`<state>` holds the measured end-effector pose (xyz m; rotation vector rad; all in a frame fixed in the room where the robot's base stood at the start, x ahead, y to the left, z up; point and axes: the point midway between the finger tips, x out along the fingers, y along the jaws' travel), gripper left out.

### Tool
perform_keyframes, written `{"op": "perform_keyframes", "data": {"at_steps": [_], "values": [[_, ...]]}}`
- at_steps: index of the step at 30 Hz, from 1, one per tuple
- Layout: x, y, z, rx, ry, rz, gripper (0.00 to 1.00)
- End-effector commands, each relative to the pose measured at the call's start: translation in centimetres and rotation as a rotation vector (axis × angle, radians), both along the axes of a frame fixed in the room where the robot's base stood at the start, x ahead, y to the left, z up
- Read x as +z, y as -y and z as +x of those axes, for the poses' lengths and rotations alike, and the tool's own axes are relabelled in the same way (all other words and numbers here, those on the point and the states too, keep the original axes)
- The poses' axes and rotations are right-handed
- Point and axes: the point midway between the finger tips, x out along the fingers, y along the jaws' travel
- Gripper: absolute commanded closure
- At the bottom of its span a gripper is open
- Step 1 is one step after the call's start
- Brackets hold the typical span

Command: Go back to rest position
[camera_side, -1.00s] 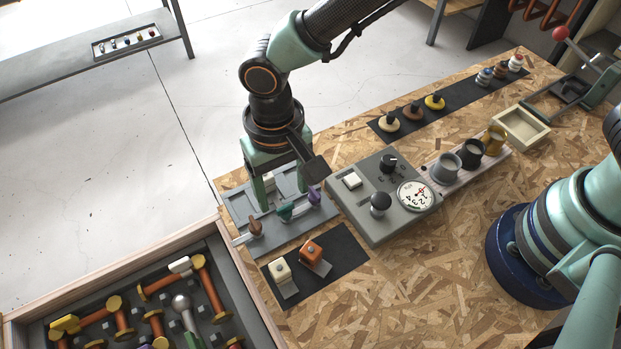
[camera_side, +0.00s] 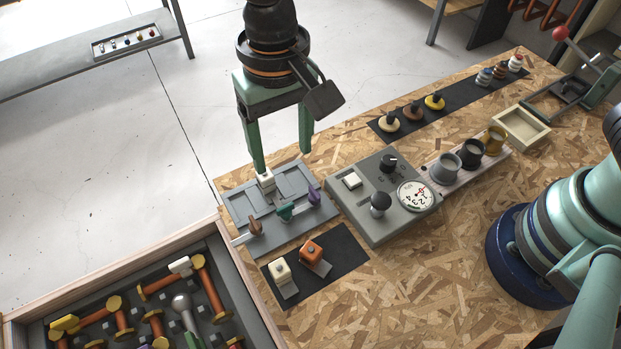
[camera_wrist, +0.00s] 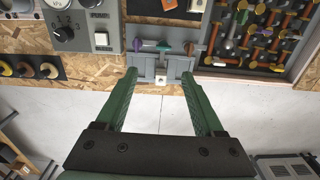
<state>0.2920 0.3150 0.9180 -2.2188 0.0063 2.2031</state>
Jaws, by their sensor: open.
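My gripper (camera_side: 283,160) is open and empty, with its two green fingers pointing down above the grey slotted panel (camera_side: 239,207) in the side view. The panel has a white block (camera_side: 266,180) at its back edge, and brown, green and purple handles on its front part. The left finger looks close to the white block; I cannot tell whether they touch. In the wrist view my gripper (camera_wrist: 160,75) has its fingers wide apart, with the panel (camera_wrist: 146,64) and the white block (camera_wrist: 160,80) beyond and between them.
A control box (camera_side: 362,226) with knobs and a dial stands right of the panel. A black mat (camera_side: 345,262) with orange and cream blocks lies in front. A wooden-walled crate (camera_side: 246,281) of parts is at lower left. Cups (camera_side: 445,168) stand farther right.

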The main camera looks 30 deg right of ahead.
Motion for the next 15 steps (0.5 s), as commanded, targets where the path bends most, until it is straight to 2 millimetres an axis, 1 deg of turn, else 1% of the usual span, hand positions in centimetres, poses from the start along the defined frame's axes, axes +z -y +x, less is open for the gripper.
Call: {"op": "perform_keyframes", "data": {"at_steps": [2,5,7,9,11,12,14,15], "values": [[1.2,1.8,1.0,-0.008,0.020,0.020,0.30],[3.2,5.2,2.4,-0.012,0.062,0.049,0.30],[4.6,8.2,3.2,-0.012,0.097,0.068,0.30],[5.9,11.1,3.7,-0.010,0.136,0.082,0.30],[6.7,13.6,3.8,-0.010,0.170,0.090,0.30],[7.3,15.2,3.8,-0.008,0.193,0.092,0.30],[7.9,17.6,3.7,-0.008,0.230,0.094,0.30],[8.3,19.1,3.5,-0.006,0.255,0.093,0.30]]}}
